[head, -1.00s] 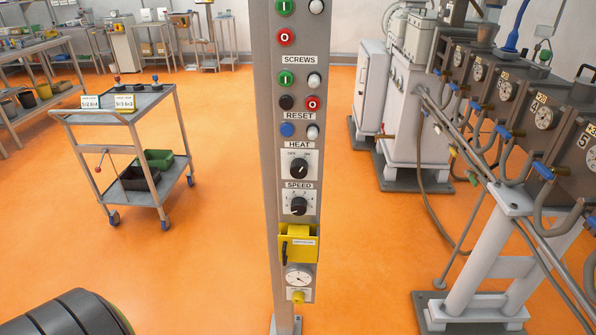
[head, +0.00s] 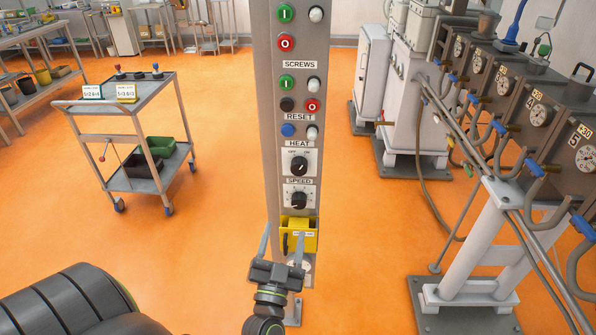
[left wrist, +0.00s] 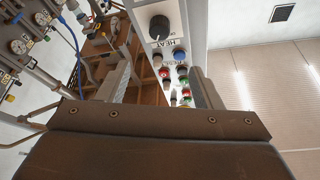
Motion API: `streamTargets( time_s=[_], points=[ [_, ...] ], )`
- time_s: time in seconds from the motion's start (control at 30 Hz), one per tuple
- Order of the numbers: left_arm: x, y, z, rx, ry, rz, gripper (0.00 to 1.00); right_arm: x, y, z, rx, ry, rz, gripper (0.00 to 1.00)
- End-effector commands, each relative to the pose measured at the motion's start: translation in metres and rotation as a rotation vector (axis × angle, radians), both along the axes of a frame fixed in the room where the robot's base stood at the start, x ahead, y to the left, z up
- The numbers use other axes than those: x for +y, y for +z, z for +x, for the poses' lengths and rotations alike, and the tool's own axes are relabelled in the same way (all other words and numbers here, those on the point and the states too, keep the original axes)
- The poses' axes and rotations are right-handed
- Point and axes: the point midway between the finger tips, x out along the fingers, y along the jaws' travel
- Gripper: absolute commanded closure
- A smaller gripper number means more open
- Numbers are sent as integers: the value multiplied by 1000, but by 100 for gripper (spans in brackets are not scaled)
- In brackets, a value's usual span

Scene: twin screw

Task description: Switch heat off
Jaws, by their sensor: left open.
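The heat knob (head: 300,166) is a black rotary knob on a white plate under the HEAT label on the grey control post (head: 265,150). OFF is at the plate's upper left and ON at its upper right. Its pointer looks turned toward upper right, toward ON, but is small. In the left wrist view the heat knob (left wrist: 159,28) shows upside down, beyond the fingertips. My left gripper (head: 281,240) is open and empty, its fingers upward, below the heat and speed knobs and in front of the post's lower part. My right gripper is out of view.
The speed knob (head: 299,200) is just below the heat knob. A yellow box (head: 302,224) is lower, partly behind my left gripper. Push buttons (head: 288,130) fill the post above. Machinery with gauges (head: 538,115) stands right; a grey trolley (head: 140,100) stands left.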

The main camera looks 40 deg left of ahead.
Motion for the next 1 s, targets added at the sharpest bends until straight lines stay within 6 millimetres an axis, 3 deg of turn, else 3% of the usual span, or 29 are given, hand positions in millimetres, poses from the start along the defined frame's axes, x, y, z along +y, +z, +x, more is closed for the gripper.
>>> streamTargets(
  time_s=[0.17, 0.7, 1.0],
  points=[
    [8, 13, 20, -3, -3, 4, 41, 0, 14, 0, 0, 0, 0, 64],
    [52, 52, 118, 1, -3, 3, 41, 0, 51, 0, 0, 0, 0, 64],
    [64, 61, 144, 1, -3, 1, 41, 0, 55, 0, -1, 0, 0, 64]
  ],
)
